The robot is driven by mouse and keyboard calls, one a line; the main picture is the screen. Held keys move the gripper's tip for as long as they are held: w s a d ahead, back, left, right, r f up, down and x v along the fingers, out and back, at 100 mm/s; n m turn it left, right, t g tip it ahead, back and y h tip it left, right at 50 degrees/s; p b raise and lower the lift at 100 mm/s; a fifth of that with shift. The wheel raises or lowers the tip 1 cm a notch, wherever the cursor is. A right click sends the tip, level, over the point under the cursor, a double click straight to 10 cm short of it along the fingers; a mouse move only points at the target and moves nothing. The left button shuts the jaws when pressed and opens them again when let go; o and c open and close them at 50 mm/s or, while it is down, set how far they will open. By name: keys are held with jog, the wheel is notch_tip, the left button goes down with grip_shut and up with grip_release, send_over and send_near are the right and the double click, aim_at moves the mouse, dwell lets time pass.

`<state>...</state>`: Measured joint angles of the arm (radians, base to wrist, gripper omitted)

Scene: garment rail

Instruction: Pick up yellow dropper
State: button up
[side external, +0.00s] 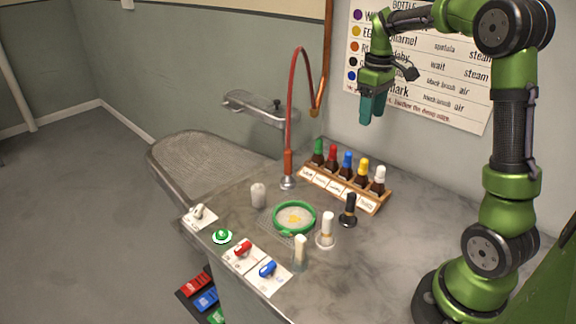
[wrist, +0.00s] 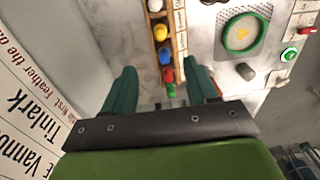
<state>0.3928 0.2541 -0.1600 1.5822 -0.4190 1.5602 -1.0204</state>
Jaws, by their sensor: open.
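The yellow dropper (side external: 362,173) is a dark bottle with a yellow top. It stands upright in a wooden rack (side external: 330,186), between the blue and the white dropper. In the wrist view its yellow top (wrist: 160,33) shows beyond my fingertips. My gripper (side external: 371,112) is open and empty, pointing down, high above the rack and near the wall chart. In the wrist view my two teal fingers (wrist: 160,72) are spread apart, with the blue and red tops showing between or just past them.
Green (side external: 318,147), red (side external: 332,154), blue (side external: 346,162) and white (side external: 379,177) droppers share the rack. A black-handled brush (side external: 348,212), a white one (side external: 327,230) and a green-rimmed dish (side external: 294,217) stand in front. A red hose (side external: 291,100) rises at left.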

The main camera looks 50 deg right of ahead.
aim_at(365, 159)
notch_tip(365, 159, down, 16)
jog(key=shift+r, duration=0.15)
grip_shut()
dwell(0.6)
